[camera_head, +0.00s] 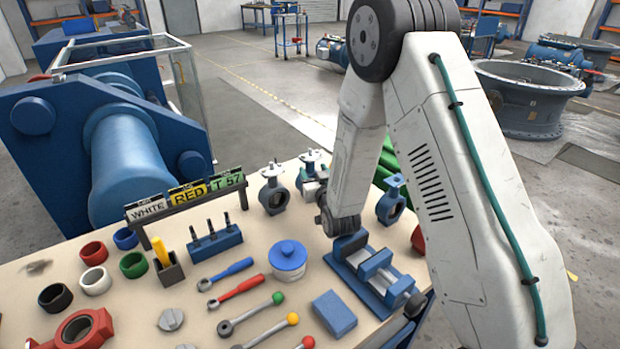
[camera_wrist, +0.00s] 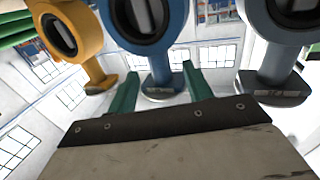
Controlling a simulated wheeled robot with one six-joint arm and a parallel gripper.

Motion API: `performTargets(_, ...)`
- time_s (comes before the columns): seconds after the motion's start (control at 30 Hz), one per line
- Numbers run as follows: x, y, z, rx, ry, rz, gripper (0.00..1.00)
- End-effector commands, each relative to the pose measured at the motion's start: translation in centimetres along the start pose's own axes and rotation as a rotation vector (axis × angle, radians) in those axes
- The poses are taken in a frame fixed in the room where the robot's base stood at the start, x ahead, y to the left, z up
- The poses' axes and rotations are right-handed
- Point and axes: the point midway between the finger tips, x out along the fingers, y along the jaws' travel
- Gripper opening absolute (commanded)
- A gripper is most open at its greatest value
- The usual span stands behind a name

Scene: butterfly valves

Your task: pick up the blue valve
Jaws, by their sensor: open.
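The blue valve (camera_wrist: 158,55) fills the upper middle of the wrist view, its round body cut off by the top edge. My gripper (camera_wrist: 159,70) has two teal fingers, one on each side of the blue valve's narrow neck. The fingers are apart, and small gaps show beside the neck. The flat flange (camera_wrist: 163,93) at the end of the neck lies between the fingers. In the head view my arm bends down over the workbench, and my fingers are hidden there.
A yellow valve (camera_wrist: 76,40) and a dark grey-blue valve (camera_wrist: 277,55) flank the blue one closely. The workbench (camera_head: 75,250) carries rings, wrenches, a blue lidded pot (camera_head: 288,262), a blue vise (camera_head: 375,268) and a label stand (camera_head: 188,195). A large blue machine (camera_head: 120,165) stands behind.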

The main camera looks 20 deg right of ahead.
Motion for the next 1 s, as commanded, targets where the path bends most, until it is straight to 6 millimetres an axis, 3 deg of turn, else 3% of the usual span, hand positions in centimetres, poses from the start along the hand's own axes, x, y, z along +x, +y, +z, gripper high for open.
performTargets(0.17, 1.5, 0.0, 0.0, 0.0, 0.0, 0.0, 0.51)
performTargets(0.43, 5.5, 0.0, 0.0, 0.0, 0.0, 0.0, 0.51)
performTargets(0.73, 6.1, 0.0, 0.0, 0.0, -0.001, 0.0, 0.51)
performTargets(0.77, 6.1, 0.0, 0.0, 0.0, -0.001, 0.0, 0.45)
performTargets(0.9, 6.1, 0.0, 0.0, 0.0, -0.001, 0.0, 0.06)
performTargets(0.93, 6.1, 0.0, 0.0, 0.0, -0.001, 0.0, 0.0)
performTargets(1.0, 6.1, 0.0, 0.0, 0.0, -0.001, 0.0, 0.0)
